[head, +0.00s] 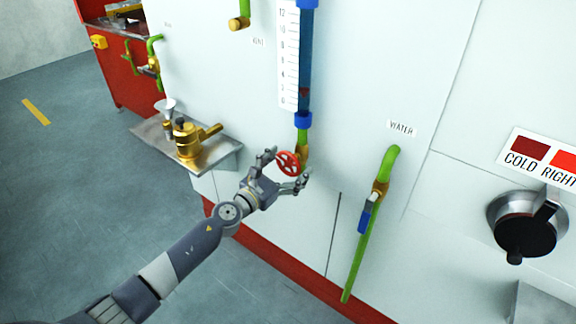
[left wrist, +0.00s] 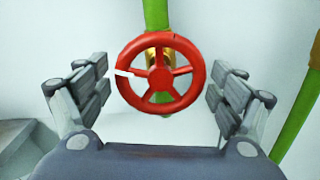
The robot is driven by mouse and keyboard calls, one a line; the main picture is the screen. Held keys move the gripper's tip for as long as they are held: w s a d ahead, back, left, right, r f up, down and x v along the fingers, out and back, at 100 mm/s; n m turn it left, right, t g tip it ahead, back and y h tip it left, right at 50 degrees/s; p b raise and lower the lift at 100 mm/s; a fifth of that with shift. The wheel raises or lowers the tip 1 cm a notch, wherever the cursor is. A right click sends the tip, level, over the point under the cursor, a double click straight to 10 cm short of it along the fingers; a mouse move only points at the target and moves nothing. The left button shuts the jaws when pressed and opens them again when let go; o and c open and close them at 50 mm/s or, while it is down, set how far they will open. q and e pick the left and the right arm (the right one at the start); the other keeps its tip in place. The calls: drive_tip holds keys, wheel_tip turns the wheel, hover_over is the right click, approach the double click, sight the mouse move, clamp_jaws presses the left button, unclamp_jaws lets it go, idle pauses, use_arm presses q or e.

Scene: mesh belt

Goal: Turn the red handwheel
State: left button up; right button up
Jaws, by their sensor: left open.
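The red handwheel (head: 288,163) is on a brass valve (head: 302,153) at the foot of the blue-capped level gauge. In the left wrist view the handwheel (left wrist: 160,73) is upright and centred, with a white mark on its left spoke. My left gripper (head: 285,172) is open, with one finger on each side of the wheel. In the left wrist view both fingers of the left gripper (left wrist: 160,92) stand apart from the rim, with a gap on each side. My right gripper is in neither view.
A green water pipe with a blue-handled valve (head: 367,214) stands to the right. A metal shelf (head: 214,158) with a brass device (head: 188,142) juts out to the left. A black knob (head: 524,238) is at the far right. The floor at left is clear.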

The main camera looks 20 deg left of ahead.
use_arm(q)
drive_tip(key=c, duration=1.1)
